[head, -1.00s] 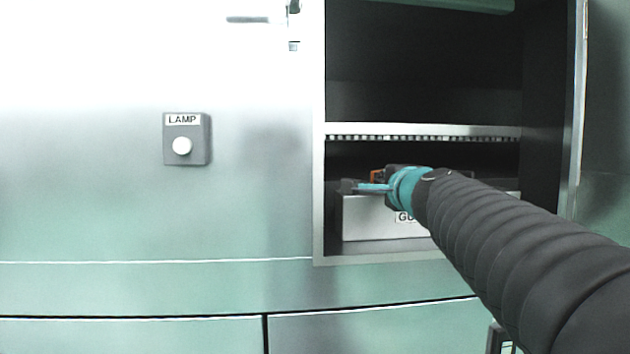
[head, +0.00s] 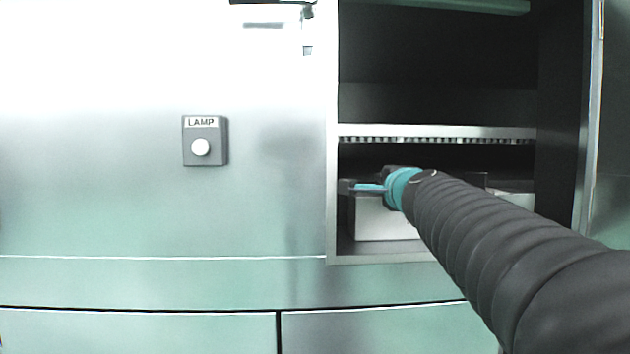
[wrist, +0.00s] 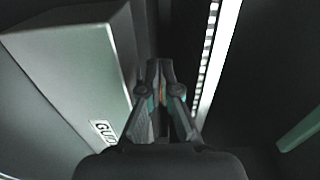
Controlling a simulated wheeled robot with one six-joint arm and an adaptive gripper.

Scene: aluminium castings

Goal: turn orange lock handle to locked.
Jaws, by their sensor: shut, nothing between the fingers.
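My gripper (head: 362,187) reaches into the lower compartment of the open cabinet, partly hidden by my arm in the head view. In the wrist view my gripper (wrist: 160,68) has its fingers together, with nothing held. A small orange sliver (wrist: 161,91) shows between the finger links; I cannot tell whether it is the lock handle. No orange handle can be made out in the head view now, so its position cannot be told.
A pale box (head: 385,220) stands in the lower compartment under my gripper; the wrist view shows its partly hidden label, "GUID". A shelf edge (head: 435,131) with a row of slots runs above. A LAMP button box (head: 204,141) is on the panel to the left.

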